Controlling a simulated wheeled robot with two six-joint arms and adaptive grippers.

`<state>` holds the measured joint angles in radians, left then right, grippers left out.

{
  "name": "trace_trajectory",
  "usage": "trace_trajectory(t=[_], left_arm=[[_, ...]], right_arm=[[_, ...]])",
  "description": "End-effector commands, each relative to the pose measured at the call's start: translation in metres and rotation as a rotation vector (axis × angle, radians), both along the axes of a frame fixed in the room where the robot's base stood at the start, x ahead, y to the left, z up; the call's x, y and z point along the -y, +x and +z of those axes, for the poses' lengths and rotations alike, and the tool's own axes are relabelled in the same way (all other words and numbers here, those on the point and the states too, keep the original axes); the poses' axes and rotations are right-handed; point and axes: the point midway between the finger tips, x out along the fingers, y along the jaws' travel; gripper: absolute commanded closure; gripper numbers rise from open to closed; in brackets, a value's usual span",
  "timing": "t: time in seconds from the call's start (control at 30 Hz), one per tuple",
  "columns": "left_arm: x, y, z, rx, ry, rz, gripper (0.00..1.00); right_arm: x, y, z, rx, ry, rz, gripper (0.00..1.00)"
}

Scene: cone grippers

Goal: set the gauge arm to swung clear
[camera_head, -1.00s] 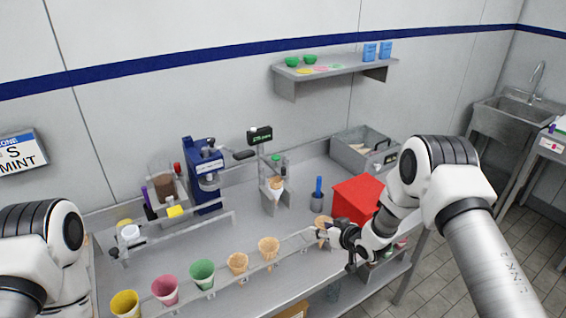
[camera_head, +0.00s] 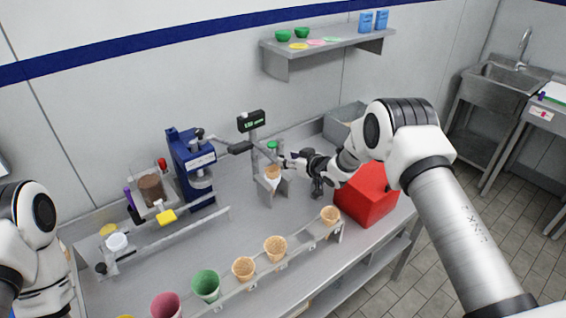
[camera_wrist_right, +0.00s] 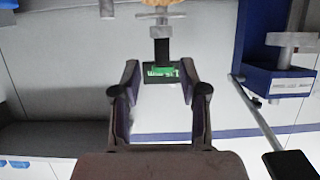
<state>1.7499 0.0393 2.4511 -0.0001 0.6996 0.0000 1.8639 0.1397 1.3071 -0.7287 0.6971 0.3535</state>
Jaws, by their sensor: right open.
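A gauge stands behind the cone stand, with a dark display (camera_head: 251,121) showing green text on an upright post. A grey bar, which looks like the gauge arm (camera_head: 265,152), slants from the post toward my right gripper. A cone (camera_head: 272,172) sits in the metal stand below it. My right gripper (camera_head: 298,173) is open beside the bar and cone; contact with the bar cannot be told. In the right wrist view the display (camera_wrist_right: 163,69) appears between the open fingers (camera_wrist_right: 158,85), with the post above it. My left arm shows at the left edge, its gripper out of frame.
A blue press (camera_head: 190,165) with a black-handled lever (camera_head: 239,147) stands left of the gauge. A red box (camera_head: 368,195) is below my right forearm. A front rack (camera_head: 300,250) holds cones and coloured cups. A wall shelf (camera_head: 330,48) is behind.

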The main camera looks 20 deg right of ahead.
Motion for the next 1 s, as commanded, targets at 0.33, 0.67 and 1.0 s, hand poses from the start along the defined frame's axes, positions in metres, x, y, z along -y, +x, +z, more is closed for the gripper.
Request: trace_trajectory(t=[0.33,0.67,1.0], left_arm=[[0.0,0.001,-0.019,0.002,0.0,0.001,0.4],[0.0,0.001,-0.019,0.002,0.0,0.001,0.4],[0.0,0.001,-0.022,0.002,0.0,0.001,0.4]], right_arm=[[-0.01,0.025,-0.011,-0.001,0.001,0.0,0.57],[-0.01,0.025,-0.01,0.0,0.0,0.0,1.0],[-0.005,0.024,-0.011,0.002,-0.001,0.02,1.0]])
